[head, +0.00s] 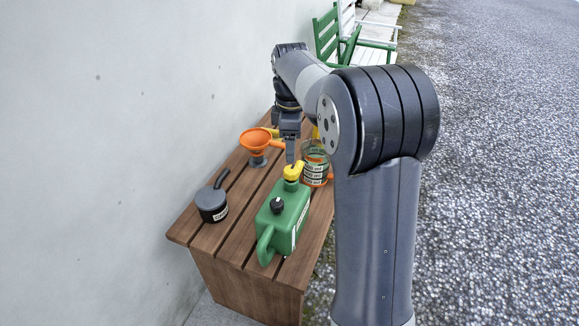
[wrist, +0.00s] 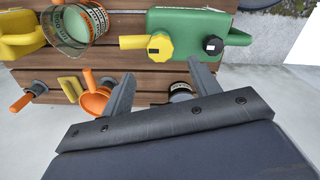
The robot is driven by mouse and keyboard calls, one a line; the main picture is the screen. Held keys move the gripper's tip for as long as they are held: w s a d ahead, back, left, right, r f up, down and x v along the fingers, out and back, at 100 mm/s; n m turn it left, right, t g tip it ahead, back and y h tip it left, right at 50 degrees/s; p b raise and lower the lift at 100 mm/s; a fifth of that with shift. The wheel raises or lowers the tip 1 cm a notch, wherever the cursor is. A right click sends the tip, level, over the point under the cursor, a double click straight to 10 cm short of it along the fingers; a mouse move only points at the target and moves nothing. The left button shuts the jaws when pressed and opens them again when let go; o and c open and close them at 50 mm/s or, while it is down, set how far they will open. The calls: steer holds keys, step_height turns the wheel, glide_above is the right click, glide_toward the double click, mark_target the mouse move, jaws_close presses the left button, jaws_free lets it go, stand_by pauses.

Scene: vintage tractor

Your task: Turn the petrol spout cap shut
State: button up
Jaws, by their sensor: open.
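A green petrol can (head: 291,214) stands on the slatted wooden bench. It also shows at the top of the wrist view (wrist: 186,22). At its far end is a yellow spout with a ribbed yellow cap (head: 292,171), which also shows in the wrist view (wrist: 160,46). A smaller black cap (head: 277,206) sits on the can, also in the wrist view (wrist: 213,46). My gripper (wrist: 160,70) is open and empty, its fingers apart, with the yellow cap beyond and between the fingertips. In the head view, my gripper (head: 290,155) hangs just behind the yellow cap; contact cannot be told.
An orange funnel (head: 254,139) and a black oil can (head: 212,204) stand on the bench's wall side. A glass jar (head: 316,161) stands behind the yellow cap. A yellow can (wrist: 18,36) is at the wrist view's left. A white wall (head: 110,150) borders the bench.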

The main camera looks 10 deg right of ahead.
mark_target(291, 169)
step_height(291, 169, down, 8)
steer(key=shift+f+b, duration=0.1)
steer(key=shift+b, duration=0.55)
steer(key=c, duration=1)
